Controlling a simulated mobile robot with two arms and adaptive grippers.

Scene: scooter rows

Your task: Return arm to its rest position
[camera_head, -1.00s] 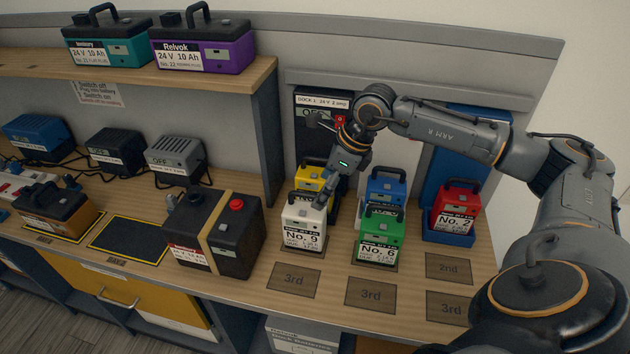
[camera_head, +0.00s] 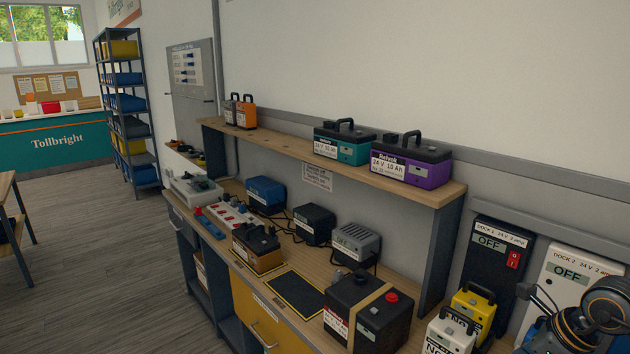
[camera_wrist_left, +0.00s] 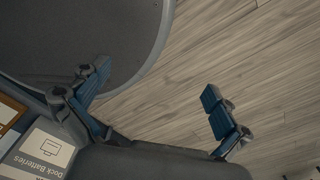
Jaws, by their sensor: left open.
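My left gripper (camera_wrist_left: 156,84) shows in the left wrist view with its two blue fingers spread wide and nothing between them. It hangs over wood-look floor, beside a dark rounded surface. My left arm is not in the head view. My right arm, its round joint at the lower right of the head view, is cut off by the frame edge; its fingertips do not show. The white battery (camera_head: 450,335) and yellow battery (camera_head: 473,310) stand left of this arm, near the black dock (camera_head: 495,265). The white dock (camera_head: 570,275) is behind the arm.
A black battery with a tan strap (camera_head: 365,315) stands on the bench left of the white one. Chargers and an empty marked mat (camera_head: 295,292) lie farther left. A shelf (camera_head: 400,190) holds teal and purple batteries. Open floor (camera_head: 100,240) lies at the left.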

